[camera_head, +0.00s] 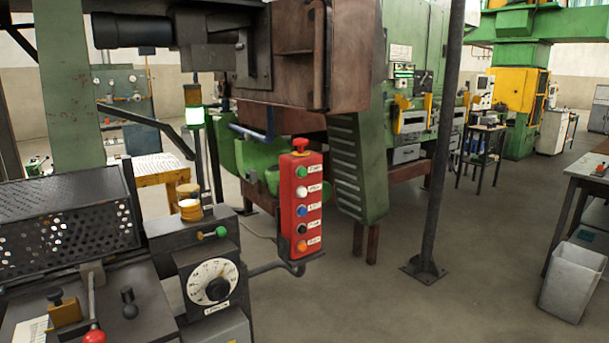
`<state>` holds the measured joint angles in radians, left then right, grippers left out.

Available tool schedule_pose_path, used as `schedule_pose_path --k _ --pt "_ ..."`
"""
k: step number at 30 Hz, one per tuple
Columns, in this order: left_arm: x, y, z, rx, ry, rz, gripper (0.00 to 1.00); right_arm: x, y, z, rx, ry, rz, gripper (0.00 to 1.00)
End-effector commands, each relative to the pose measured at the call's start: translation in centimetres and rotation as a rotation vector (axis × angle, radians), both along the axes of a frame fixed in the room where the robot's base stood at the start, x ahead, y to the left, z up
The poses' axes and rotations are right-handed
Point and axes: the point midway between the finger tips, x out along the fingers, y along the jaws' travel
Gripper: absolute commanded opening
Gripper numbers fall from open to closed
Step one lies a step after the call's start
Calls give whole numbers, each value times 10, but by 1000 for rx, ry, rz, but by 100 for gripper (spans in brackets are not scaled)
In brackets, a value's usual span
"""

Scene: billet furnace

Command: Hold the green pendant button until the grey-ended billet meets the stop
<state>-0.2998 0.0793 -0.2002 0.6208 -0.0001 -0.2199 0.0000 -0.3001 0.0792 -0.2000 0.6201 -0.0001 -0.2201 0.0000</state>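The red pendant box (299,231) hangs upright near the middle of the view, held at its lower end by a dark bent arm. Its front carries a column of buttons with white labels. The green button (302,172) is the topmost on the front. White, blue, black and orange buttons sit below it, and a red mushroom button (300,145) is on top. Nothing touches the pendant. I cannot make out the grey-ended billet or the stop. Neither of my grippers is in view.
Left of the pendant stands a dark machine with a white dial (212,286), a small green knob (214,233) and a perforated guard (65,232). A dark post (440,150) rises right of it. A grey bin (573,281) stands at right. Floor between post and bin is clear.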

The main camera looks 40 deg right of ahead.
Motion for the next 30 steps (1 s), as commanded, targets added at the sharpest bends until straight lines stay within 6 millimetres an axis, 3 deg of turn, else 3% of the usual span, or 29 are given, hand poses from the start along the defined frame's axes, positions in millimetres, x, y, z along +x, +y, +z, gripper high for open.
schedule_pose_path --k 1,11,30 --pt "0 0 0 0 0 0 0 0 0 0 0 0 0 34" --pt "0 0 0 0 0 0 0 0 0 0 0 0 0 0" --pt "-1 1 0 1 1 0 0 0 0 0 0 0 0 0"
